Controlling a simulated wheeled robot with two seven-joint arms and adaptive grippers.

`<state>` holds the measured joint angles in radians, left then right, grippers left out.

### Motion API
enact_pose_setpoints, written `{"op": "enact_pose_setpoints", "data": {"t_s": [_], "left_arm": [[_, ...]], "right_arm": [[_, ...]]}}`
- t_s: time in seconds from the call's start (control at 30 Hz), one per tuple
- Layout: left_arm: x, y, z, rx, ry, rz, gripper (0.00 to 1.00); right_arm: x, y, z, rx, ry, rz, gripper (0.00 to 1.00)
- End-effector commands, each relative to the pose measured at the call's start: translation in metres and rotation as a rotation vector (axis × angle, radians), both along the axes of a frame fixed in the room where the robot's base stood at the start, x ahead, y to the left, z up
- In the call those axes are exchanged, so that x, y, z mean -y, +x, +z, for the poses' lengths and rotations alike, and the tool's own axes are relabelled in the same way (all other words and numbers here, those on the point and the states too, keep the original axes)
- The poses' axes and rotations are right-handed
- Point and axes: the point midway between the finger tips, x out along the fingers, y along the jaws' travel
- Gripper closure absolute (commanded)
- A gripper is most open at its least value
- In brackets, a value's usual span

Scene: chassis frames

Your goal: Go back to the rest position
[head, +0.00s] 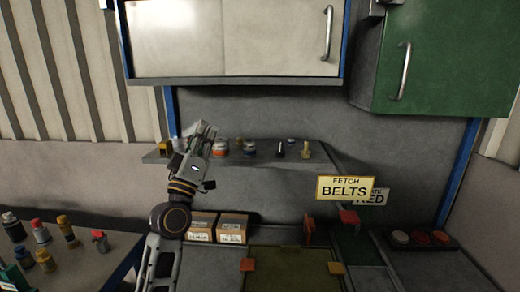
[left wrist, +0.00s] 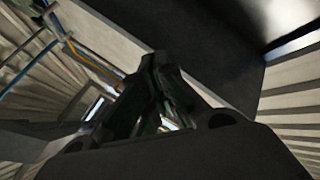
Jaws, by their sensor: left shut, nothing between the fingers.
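My left arm rises from the bottom of the head view, and its gripper (head: 204,133) points up in front of the shelf's left part. The gripper is shut and empty. In the left wrist view the closed fingers (left wrist: 163,95) show dark in the middle, with grey cabinet surfaces and striped wall around them. My right gripper is in neither view.
A shelf (head: 270,158) with small jars and bottles is close by the left gripper. Above are a white cabinet (head: 230,40) and a green cabinet (head: 455,55). Two boxes (head: 232,228) stand on the bench. A sign (head: 345,187) reads "FETCH BELTS". Bottles (head: 40,232) stand at left.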

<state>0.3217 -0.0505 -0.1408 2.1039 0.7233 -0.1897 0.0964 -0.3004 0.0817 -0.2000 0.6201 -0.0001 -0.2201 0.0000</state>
Motion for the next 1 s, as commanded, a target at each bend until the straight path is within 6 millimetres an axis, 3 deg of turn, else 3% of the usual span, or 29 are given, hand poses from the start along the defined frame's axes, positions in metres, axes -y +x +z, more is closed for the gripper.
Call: {"op": "enact_pose_setpoints", "data": {"t_s": [0.03, 0.23, 0.47, 0.77, 1.0], "left_arm": [[0.004, 0.002, -0.019, -0.043, 0.041, 0.002, 1.0], [0.016, 0.003, -0.092, -0.211, 0.213, 0.008, 1.0], [0.023, -0.008, -0.18, -0.417, 0.402, 0.006, 1.0], [0.017, -0.044, -0.295, -0.698, 0.637, -0.006, 1.0], [0.0, -0.092, -0.378, -0.934, 0.813, -0.024, 1.0]], "right_arm": [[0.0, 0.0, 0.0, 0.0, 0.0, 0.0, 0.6], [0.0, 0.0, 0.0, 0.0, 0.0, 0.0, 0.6], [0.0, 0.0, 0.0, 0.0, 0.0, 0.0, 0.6], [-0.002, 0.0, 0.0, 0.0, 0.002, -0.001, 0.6], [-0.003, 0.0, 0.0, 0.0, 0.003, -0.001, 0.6]]}}
